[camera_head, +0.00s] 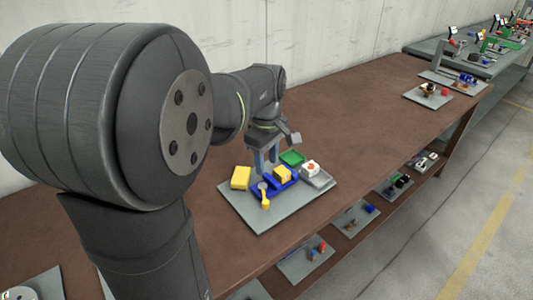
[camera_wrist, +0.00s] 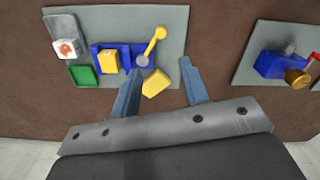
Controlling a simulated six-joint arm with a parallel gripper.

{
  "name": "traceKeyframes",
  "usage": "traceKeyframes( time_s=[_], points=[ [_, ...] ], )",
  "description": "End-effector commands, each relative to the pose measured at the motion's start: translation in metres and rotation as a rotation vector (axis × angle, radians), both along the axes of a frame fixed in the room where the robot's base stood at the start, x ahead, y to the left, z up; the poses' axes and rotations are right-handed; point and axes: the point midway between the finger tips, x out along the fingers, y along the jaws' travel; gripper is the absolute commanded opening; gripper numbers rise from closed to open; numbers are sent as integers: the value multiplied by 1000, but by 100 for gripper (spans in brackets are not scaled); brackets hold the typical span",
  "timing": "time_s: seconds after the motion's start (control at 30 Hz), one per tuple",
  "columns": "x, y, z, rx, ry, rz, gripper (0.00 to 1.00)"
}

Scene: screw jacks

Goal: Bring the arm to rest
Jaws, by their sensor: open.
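A blue screw jack (camera_head: 277,188) with a yellow crank (camera_head: 265,199) stands on a grey plate (camera_head: 240,207) on the brown table. A yellow block sits in the jack (camera_wrist: 109,60); another yellow block (camera_head: 241,178) lies loose beside it. A green tray (camera_head: 292,158) and a grey tray (camera_head: 318,180) holding a white block with an orange mark (camera_wrist: 66,48) are on the plate's other side. My gripper (camera_head: 266,163) is open and empty, over the plate's wall side. In the wrist view its fingers (camera_wrist: 160,70) spread above the loose yellow block; the exact height is unclear.
Another grey plate with a blue and yellow mechanism (camera_wrist: 272,63) lies beside this one. A plate with small parts (camera_head: 427,95) lies farther along the table. A lower shelf holds more plates (camera_head: 305,262). The wall (camera_head: 340,30) runs behind. Bare table separates the plates.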

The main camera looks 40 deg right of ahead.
Motion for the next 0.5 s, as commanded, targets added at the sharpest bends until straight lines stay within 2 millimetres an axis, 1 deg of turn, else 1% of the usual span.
traceKeyframes(
  time_s=[0.03, 0.1, 0.2, 0.5],
  points=[
    [0, 0, 7, -2, -2, 0, 41],
    [0, 0, 12, 0, 0, 0, 41],
    [0, 0, 17, -1, 0, 0, 41],
    [0, 0, 18, 0, 0, 0, 41]
  ],
)
